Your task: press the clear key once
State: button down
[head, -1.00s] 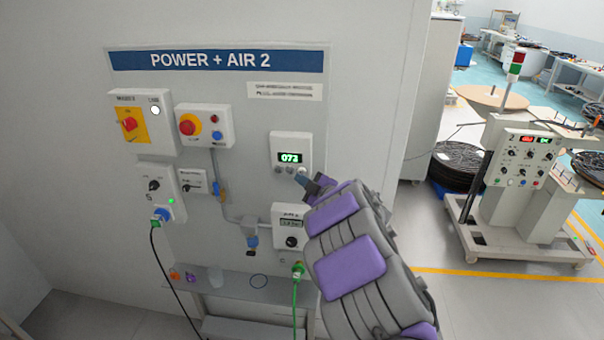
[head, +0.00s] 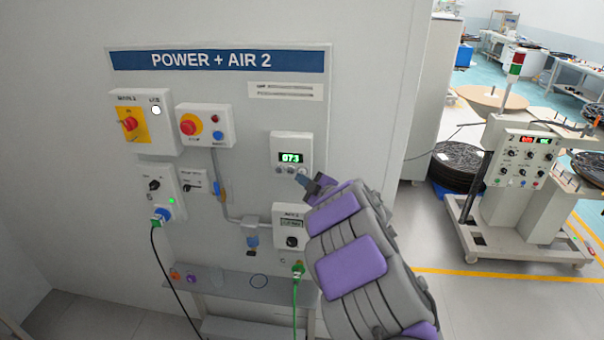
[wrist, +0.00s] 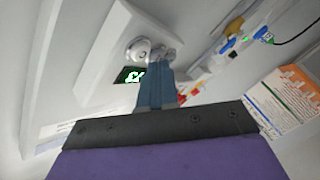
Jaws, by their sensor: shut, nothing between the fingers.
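A white counter box (head: 291,142) on the panel has a lit green display (head: 291,157) reading 073. A row of small round keys sits under the display; their labels are too small to read, so I cannot tell which is the clear key. My gripper (head: 299,178) is shut and empty, its tip at the right end of this key row. In the wrist view the blue-grey fingertips (wrist: 166,70) lie close to one round key and partly cover it. Another round key (wrist: 138,50) shows clear beside it. I cannot tell whether the tip touches a key.
The panel also carries a yellow-and-red main switch (head: 130,124), a red stop button (head: 191,124) and a gauge box (head: 290,226) just below the counter. A green cable (head: 295,300) hangs below. A narrow shelf (head: 225,284) runs along the bottom. A wheeled machine (head: 518,170) stands at right.

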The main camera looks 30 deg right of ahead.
jog(key=shift+w+d+r, duration=0.1)
jog(key=shift+w+d, duration=0.1)
jog(key=shift+w, duration=0.05)
jog(key=shift+w+d+p, duration=0.2)
jog(key=shift+w+p, duration=0.1)
jog(key=shift+p, duration=0.1)
dwell(0.8)
jog(key=shift+s+a, duration=0.4)
jog(key=shift+s, duration=0.25)
dwell(0.3)
jog(key=s+a, duration=0.1)
jog(key=s, duration=0.1)
jog(key=s+a+b, duration=0.1)
jog(key=s+a, duration=0.1)
dwell(0.4)
